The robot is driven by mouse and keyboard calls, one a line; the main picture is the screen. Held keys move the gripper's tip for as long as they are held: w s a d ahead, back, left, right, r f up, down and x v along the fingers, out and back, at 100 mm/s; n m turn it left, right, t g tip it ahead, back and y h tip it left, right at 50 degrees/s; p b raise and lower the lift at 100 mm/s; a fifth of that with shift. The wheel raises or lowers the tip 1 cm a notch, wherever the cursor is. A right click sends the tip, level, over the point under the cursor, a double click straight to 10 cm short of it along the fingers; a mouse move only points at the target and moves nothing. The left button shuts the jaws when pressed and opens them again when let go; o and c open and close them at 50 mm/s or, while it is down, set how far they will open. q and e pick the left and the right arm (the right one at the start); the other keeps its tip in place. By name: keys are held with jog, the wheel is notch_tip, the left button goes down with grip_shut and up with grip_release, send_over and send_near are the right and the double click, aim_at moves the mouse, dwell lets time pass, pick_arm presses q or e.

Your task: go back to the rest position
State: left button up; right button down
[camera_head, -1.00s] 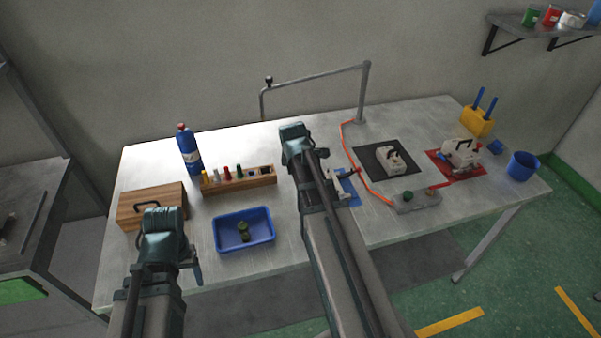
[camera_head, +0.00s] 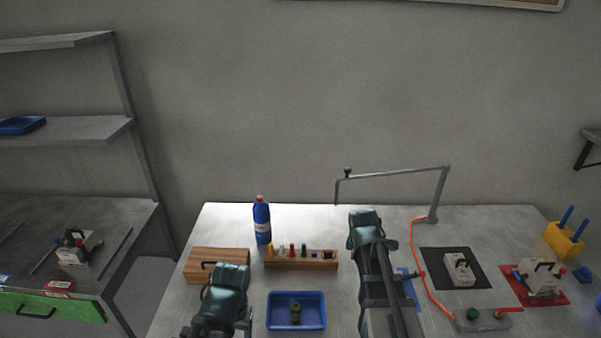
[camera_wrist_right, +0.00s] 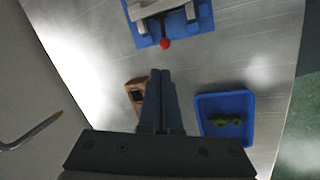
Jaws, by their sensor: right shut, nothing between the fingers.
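My right gripper (camera_wrist_right: 160,72) is shut and empty in the right wrist view, its fingers together over the table. In the head view my right gripper (camera_head: 364,222) hangs over the table to the right of the wooden rack, with its fingers hidden by its own body. My left gripper (camera_head: 228,282) is at the front left, in front of the wooden box (camera_head: 205,267) and left of the blue tray (camera_head: 272,322). Its fingers are hidden, so I cannot tell whether it is open.
The metal table (camera_head: 225,222) carries a blue bottle (camera_head: 262,224), a wooden rack (camera_head: 325,264) of coloured items, and machines on a black mat (camera_head: 435,256) and a red mat (camera_head: 512,290). A bent metal pole (camera_head: 441,195) rises behind. Shelves (camera_head: 75,130) stand left.

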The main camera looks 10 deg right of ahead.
jog(key=s+a+m+g, duration=0.1)
jog(key=s+a+m, duration=0.1)
jog(key=s+a, duration=0.3)
jog(key=s+a+f+m+g, duration=0.1)
jog(key=s+a, duration=0.4)
jog(key=a, duration=0.7)
jog(key=s+a+f+m+g+y+b, duration=0.1)
jog(key=s+a+m, duration=0.3)
jog(key=a, duration=0.5)
jog(key=shift+s, duration=1.05)
jog(key=shift+a+f, duration=0.1)
